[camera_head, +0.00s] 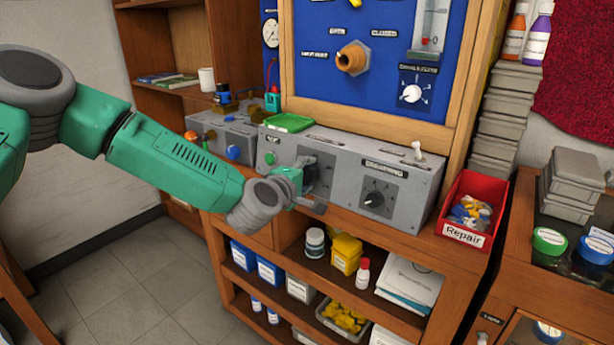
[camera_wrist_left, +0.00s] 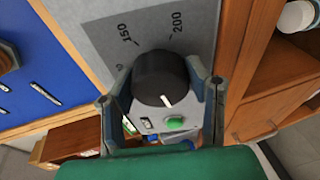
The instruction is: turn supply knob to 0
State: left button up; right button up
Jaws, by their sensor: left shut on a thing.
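A black round knob (camera_wrist_left: 160,75) with a white pointer line sits on a grey dial plate (camera_wrist_left: 178,18) marked 150 and 200. In the left wrist view the pointer is toward the green-button side of the panel, away from those two numbers. My left gripper (camera_wrist_left: 160,66) has a finger on each side of the knob and is shut on it. In the head view my left gripper (camera_head: 306,188) is at the left dial of the grey control box (camera_head: 338,150) and hides most of that knob. My right gripper is not in view.
A second black knob (camera_head: 374,200) is on the box's right part. A green button (camera_head: 270,158) is left of my gripper. A red Repair bin (camera_head: 471,212) stands right of the box, and a green tray (camera_head: 289,122) lies on top. Shelves are below.

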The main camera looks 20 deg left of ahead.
pick_arm(q)
jog(key=shift+s+f+n+g, duration=0.1)
jog(key=shift+f+n+g, duration=0.15)
jog(key=shift+n, duration=0.55)
jog(key=shift+s+f+n+g, duration=0.1)
jog(key=shift+f+n+g, duration=0.1)
jog(key=shift+n, duration=0.6)
jog(key=o, duration=1.2)
jog(key=shift+c, duration=0.2)
jog(key=shift+w+a+r, duration=0.1)
jog(key=shift+r, duration=0.05)
jog(key=shift+r, duration=0.1)
jog(key=v, duration=1.1)
jog(key=shift+s+a, duration=0.15)
jog(key=shift+s, duration=0.3)
